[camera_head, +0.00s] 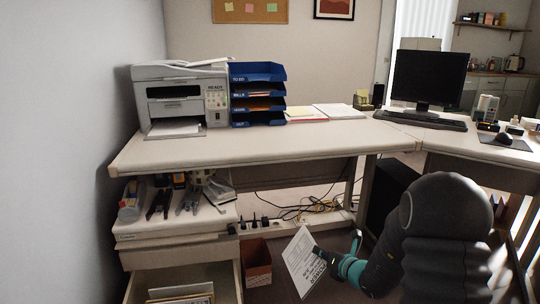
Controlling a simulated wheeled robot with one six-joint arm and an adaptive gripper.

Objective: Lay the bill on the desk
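The bill, a white printed sheet (299,262), hangs tilted in the air below the front edge of the desk (270,148). My gripper (320,254) is at the sheet's right edge and appears shut on it. The fingertips partly overlap the sheet, and its small print is too small to read. The desk top is light beige, with a wide bare area in front of the printer and the letter trays.
A printer (181,98) and blue letter trays (258,95) stand at the back left. Papers (335,112) lie right of the trays; a monitor (427,77) and keyboard (420,120) are farther right. An open drawer (180,280) and a brown bin (256,262) are below.

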